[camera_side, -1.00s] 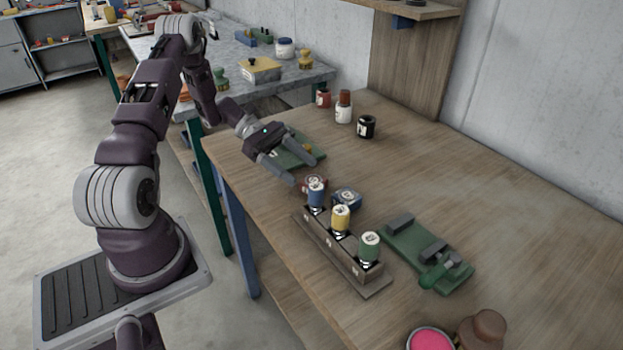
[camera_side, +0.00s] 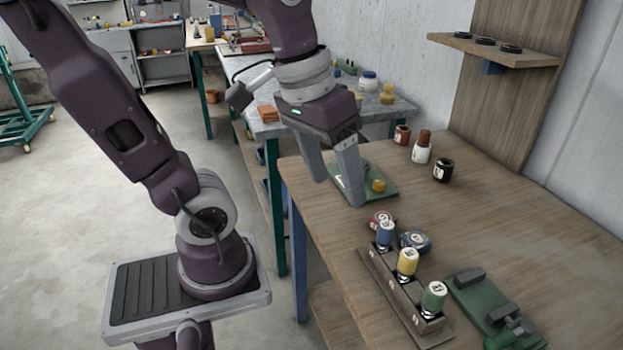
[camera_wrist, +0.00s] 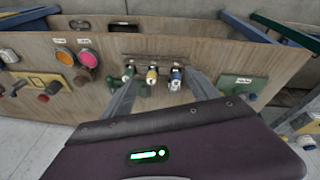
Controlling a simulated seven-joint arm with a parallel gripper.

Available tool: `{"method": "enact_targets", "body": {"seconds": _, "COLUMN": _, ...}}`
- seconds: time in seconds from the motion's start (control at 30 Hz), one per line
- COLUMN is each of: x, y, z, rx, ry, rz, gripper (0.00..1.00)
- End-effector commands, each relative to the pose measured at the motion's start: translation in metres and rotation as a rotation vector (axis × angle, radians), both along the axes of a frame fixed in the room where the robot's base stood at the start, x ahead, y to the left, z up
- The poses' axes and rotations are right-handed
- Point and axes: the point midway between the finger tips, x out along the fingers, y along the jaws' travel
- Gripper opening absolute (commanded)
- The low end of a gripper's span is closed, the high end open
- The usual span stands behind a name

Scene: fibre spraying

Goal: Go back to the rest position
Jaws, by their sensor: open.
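My gripper (camera_side: 340,190) is open and empty, its two fingers pointing down over the left part of the wooden workbench (camera_side: 520,225) in the side view. It is left of and behind a wooden rack (camera_side: 376,287) that holds a blue bottle (camera_side: 385,235), a yellow bottle (camera_side: 407,262) and a green bottle (camera_side: 434,297), all upright. In the wrist view the open fingers (camera_wrist: 164,88) frame the rack from afar, with the yellow bottle (camera_wrist: 152,76) between them. The fingers hide part of a green plate (camera_side: 372,176) in the side view.
Red, white and black jars (camera_side: 443,170) stand at the bench's back. A red lid-like pot (camera_side: 381,219) and a blue one (camera_side: 415,241) lie beside the rack. A green clamp fixture (camera_side: 490,306) is at right. A shelf (camera_side: 495,50) hangs above.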

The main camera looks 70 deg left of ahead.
Motion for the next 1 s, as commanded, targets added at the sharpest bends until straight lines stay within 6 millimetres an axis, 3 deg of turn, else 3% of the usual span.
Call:
{"method": "enact_targets", "body": {"seconds": 0.1, "x": -0.027, "y": -0.005, "z": 0.002, "rx": 0.116, "ry": -0.16, "rz": -0.166, "gripper": 0.69}}
{"method": "enact_targets", "body": {"seconds": 0.2, "x": -0.036, "y": -0.005, "z": 0.002, "rx": 0.161, "ry": -0.225, "rz": -0.227, "gripper": 0.69}}
{"method": "enact_targets", "body": {"seconds": 1.0, "x": -0.037, "y": -0.005, "z": 0.002, "rx": 0.168, "ry": -0.235, "rz": -0.237, "gripper": 0.69}}
